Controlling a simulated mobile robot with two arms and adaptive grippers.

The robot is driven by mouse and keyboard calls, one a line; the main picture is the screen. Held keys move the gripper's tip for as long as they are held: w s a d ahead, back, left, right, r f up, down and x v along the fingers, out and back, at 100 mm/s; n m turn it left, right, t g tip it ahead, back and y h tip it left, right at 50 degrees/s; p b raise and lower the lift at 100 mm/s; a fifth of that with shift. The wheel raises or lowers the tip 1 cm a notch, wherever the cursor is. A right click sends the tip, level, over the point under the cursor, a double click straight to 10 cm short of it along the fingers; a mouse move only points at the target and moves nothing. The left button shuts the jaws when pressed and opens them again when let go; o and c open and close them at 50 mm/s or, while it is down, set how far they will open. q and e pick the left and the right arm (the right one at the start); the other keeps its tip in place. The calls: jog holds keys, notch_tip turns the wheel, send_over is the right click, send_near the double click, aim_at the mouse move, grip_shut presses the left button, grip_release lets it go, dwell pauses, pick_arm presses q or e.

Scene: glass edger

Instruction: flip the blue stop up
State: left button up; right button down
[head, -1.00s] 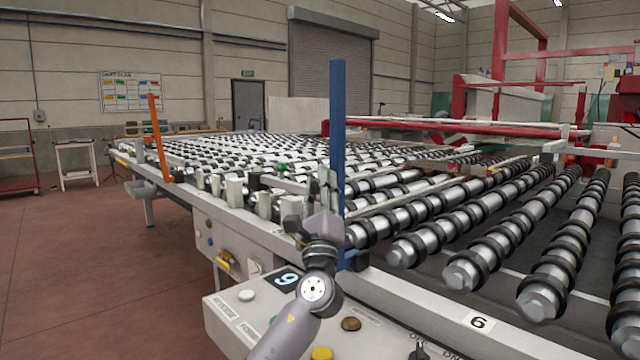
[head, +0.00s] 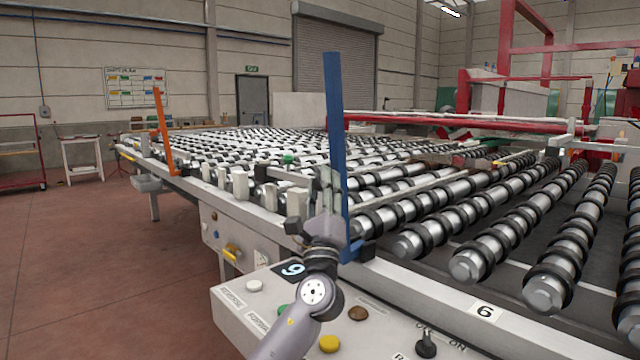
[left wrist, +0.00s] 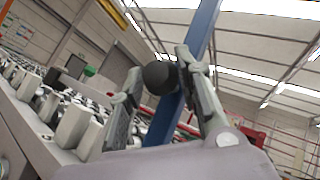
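The blue stop (head: 335,130) is a tall flat bar at the near edge of the roller table. It stands nearly upright, its top leaning slightly left in the head view. My left gripper (head: 328,182) is in front of its lower part. In the left wrist view the fingers of my left gripper (left wrist: 159,66) are spread, with a round black knob (left wrist: 160,77) between their tips and the blue stop (left wrist: 198,40) just behind it. Whether the fingertips touch the knob or bar is unclear. My right gripper is out of view.
The roller table (head: 430,290) carries many rollers with black rings. An orange stop (head: 162,130) stands farther along its edge. Below my left gripper is a control panel (head: 240,300) with buttons. Open floor (head: 80,270) lies to the left.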

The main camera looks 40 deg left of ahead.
pick_arm(q)
jog(key=o, duration=0.4)
jog(key=shift+a+r, duration=0.1)
jog(key=v, duration=1.2)
dwell(0.3)
